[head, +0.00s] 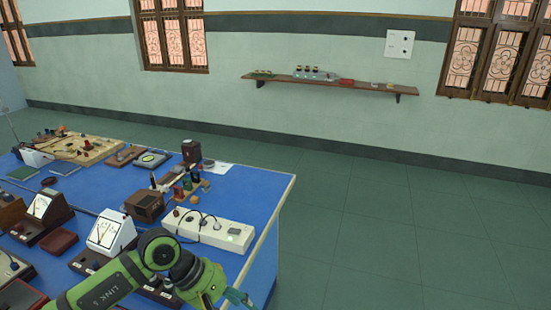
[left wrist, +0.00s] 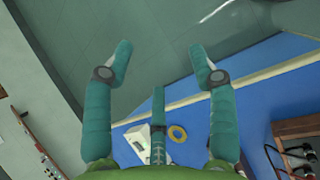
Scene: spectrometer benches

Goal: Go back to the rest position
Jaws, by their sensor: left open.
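My left arm comes in at the bottom of the head view, and my left gripper (head: 238,297) is partly in view by the right edge of the blue table (head: 262,262). In the left wrist view its teal fingers (left wrist: 161,60) are spread wide, with nothing between the tips. The table edge and grey floor lie beyond them. My right gripper is in neither view.
A white power strip (head: 208,229) lies near the table's right edge. Meters (head: 108,232), boxes and a wooden board (head: 85,148) crowd the table. The floor (head: 400,230) to the right is clear.

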